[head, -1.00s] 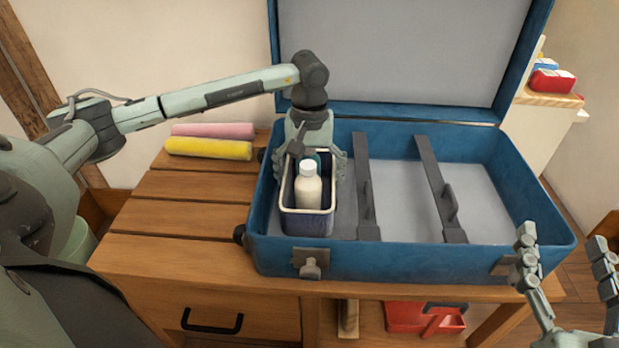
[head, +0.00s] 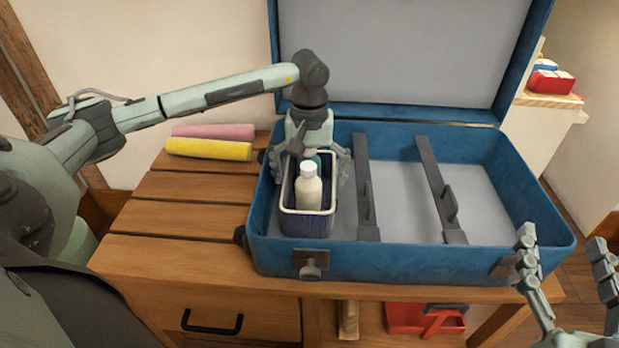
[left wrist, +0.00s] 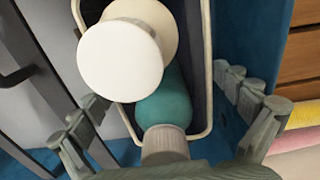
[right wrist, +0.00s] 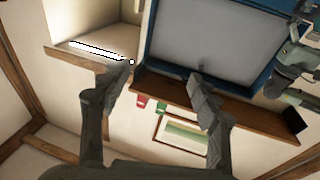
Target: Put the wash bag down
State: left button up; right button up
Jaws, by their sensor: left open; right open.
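The wash bag (head: 308,225) is a dark blue open box with a pale rim, standing upright in the left compartment of the blue suitcase (head: 400,262). It holds a white bottle (head: 308,188) and a teal bottle (left wrist: 166,104), whose cap points toward my left gripper in the left wrist view. My left gripper (head: 318,168) is open at the bag's far end, with its fingers spread to either side; in the left wrist view they stand apart from the rim (left wrist: 208,60). My right gripper (head: 565,255) is open and empty by the suitcase's front right corner.
Two dark dividers (head: 367,190) (head: 440,190) cross the suitcase; the compartments right of the bag are empty. The lid (head: 400,55) stands open behind. A yellow roll (head: 208,149) and a pink roll (head: 213,131) lie left on the slatted wooden bench (head: 180,220).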

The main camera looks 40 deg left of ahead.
pick_arm(q)
notch_tip(320, 180, up, 12)
jog(key=shift+f+p, duration=0.1)
jog(key=shift+p, duration=0.45)
pick_arm(e)
notch_tip(320, 180, down, 6)
jog(key=d+g+h, duration=0.2)
jog(key=shift+w+d+g, duration=0.2)
jog(key=shift+d+g, duration=0.1)
jog(key=shift+g, duration=0.1)
